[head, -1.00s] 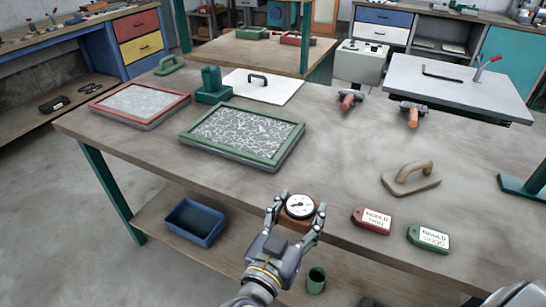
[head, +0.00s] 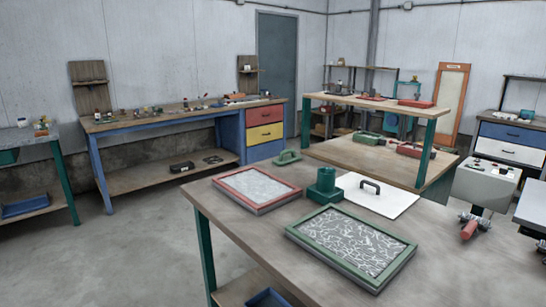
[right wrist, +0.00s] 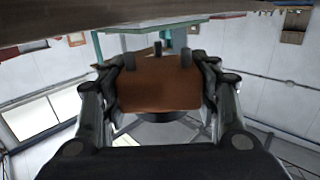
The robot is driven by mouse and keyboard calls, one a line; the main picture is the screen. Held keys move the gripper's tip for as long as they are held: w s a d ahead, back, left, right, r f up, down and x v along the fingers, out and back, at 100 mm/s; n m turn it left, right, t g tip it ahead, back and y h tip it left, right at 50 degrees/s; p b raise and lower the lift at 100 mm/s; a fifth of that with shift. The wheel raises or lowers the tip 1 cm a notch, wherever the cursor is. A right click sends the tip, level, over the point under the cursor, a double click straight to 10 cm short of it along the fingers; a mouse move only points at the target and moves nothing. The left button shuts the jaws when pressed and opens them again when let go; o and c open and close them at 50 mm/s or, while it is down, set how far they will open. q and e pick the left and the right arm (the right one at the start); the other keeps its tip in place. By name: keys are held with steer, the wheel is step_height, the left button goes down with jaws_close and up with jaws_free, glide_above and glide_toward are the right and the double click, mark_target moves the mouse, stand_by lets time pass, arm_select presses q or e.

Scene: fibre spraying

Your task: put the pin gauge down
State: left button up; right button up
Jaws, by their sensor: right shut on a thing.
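The pin gauge (right wrist: 158,93) shows in the right wrist view as a brown block with dark pins at its far edge. My right gripper (right wrist: 161,66) is shut on it, with one finger along each side. Its round dial is not clearly visible from this side. Neither gripper nor the gauge is in the head view now. My left gripper is in neither view.
The near workbench (head: 240,222) carries a red-framed mould (head: 268,207), a green-framed mould (head: 308,250), a green holder (head: 325,185) and a white board (head: 385,207). A blue bench (head: 160,123) stands along the back wall. Grey floor lies between them.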

steer(key=shift+s+a+n+y, duration=0.3)
steer(key=shift+a+y, duration=0.05)
steer(key=shift+y, duration=0.15)
steer(key=w+d+m+h, duration=0.1)
steer(key=h, duration=0.1)
steer(key=w+d+m+g+h, duration=0.1)
steer(key=m+h, duration=0.1)
steer(key=w+d+r+m+h, duration=0.1)
steer(key=h, duration=0.1)
steer(key=shift+d+m+h, duration=0.25)
steer(key=shift+m+h, duration=0.15)
steer(key=shift+w+d+r+m+g+h, duration=0.15)
steer(key=shift+w+r+m+g+h, duration=0.1)
steer(key=shift+m+g+h, duration=0.45)
steer(key=shift+a+r+m+g+h, duration=0.2)
steer(key=shift+r+m+g+h, duration=0.15)
steer(key=shift+m+g+h, duration=0.4)
steer(key=shift+a+r+m+g+h, duration=0.2)
steer(key=shift+r+m+g+h, duration=0.25)
steer(key=shift+h, duration=0.55)
steer(key=shift+a+r+m+g+h, duration=0.2)
steer(key=shift+r+m+g+h, duration=0.05)
steer(key=shift+m+g+h, duration=0.55)
steer(key=shift+d, duration=0.1)
